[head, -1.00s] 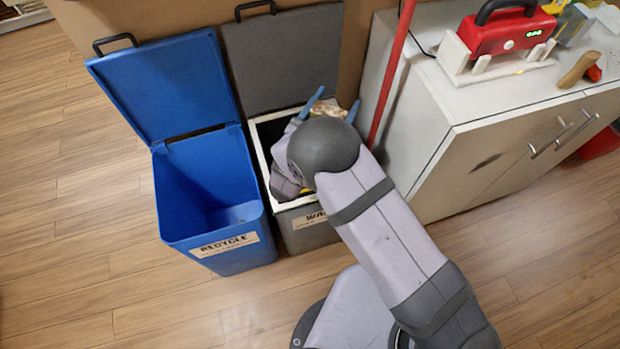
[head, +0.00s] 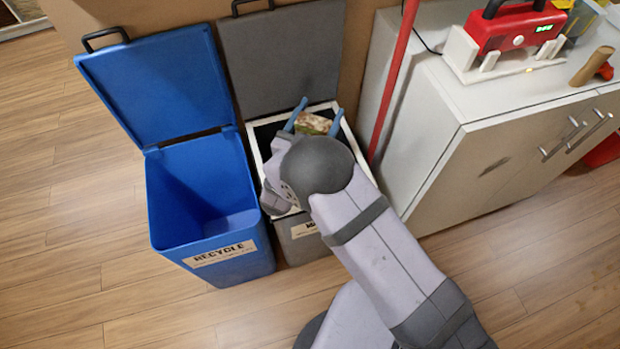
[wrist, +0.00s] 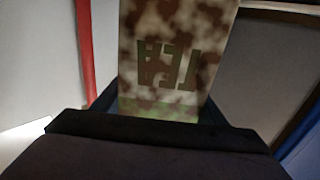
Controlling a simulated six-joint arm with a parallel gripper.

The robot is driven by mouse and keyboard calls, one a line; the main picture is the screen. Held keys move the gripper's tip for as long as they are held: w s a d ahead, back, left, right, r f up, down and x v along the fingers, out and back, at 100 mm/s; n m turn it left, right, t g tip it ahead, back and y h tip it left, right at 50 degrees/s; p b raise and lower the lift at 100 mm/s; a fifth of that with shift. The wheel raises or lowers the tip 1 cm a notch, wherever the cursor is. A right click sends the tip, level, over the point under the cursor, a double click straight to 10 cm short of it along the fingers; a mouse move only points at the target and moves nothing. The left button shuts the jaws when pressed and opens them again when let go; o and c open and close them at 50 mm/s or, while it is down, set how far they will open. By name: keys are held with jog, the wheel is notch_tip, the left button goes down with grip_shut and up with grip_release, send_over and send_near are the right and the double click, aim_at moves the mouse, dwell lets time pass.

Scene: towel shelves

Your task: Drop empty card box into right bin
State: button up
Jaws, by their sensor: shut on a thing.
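A small mottled brown, cream and green card box (head: 314,123) sits between the blue fingers of my gripper (head: 318,116). In the wrist view the box (wrist: 172,55) shows upside-down letters reading "TEA". Whether it is empty does not show. My gripper is shut on it, over the opening of the grey right bin (head: 298,247). The bin has a white rim, and its grey lid (head: 283,58) stands open. My wrist covers much of the opening and part of the label. I cannot tell how far the box is above or inside the rim.
The blue bin (head: 205,190) labelled "RECYCLE" stands open at the left and looks empty. A red pole (head: 392,85) stands right of the grey bin. A white cabinet (head: 475,150) beyond it holds a red device (head: 513,27). Wooden floor lies clear in front.

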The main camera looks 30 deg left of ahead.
jog(key=shift+f+b, duration=1.1)
jog(key=shift+f, duration=0.7)
jog(key=o, duration=1.1)
jog(key=shift+c, duration=0.2)
jog(key=shift+r, duration=0.1)
notch_tip(320, 180, up, 10)
jog(key=p, duration=0.1)
